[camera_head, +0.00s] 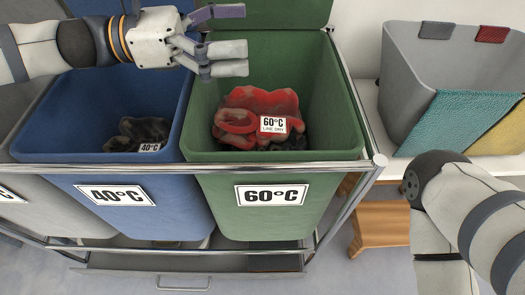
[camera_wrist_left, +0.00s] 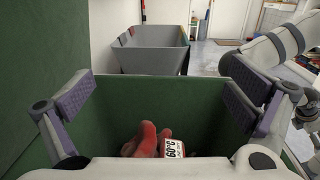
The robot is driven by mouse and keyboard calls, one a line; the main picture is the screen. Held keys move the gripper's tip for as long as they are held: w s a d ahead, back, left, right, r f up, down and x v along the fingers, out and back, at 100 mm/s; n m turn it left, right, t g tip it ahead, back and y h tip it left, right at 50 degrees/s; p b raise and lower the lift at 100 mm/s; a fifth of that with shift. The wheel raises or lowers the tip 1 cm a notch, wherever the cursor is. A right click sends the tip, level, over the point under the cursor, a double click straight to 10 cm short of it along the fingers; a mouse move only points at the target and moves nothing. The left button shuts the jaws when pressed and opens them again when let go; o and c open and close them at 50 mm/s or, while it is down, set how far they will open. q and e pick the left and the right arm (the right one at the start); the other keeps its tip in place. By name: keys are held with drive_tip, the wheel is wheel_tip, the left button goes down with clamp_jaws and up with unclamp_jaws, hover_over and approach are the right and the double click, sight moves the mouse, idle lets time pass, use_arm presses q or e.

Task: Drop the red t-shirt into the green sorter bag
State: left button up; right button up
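The red t-shirt (camera_head: 262,103) lies crumpled inside the green sorter bag (camera_head: 273,203), with a white "60°C LINE DRY" tag facing up. It also shows low in the left wrist view (camera_wrist_left: 146,141), partly hidden by the gripper body. My left gripper (camera_head: 240,36) is over the back part of the green bag, above and apart from the shirt. Its fingers are spread wide with nothing between them, and the left wrist view (camera_wrist_left: 170,100) shows the same. Of my right arm only links show at the lower right; its gripper is out of view.
Left of the green bag is a blue bag (camera_head: 125,210) marked 40°C, holding a dark garment (camera_head: 142,132). A metal frame (camera_head: 340,165) carries the bags. A grey bin (camera_head: 420,75) with teal and yellow cloths stands at right. A wooden stool (camera_head: 380,222) is below.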

use_arm(q)
drive_tip(key=a, duration=1.2)
drive_tip(key=shift+s, duration=0.35)
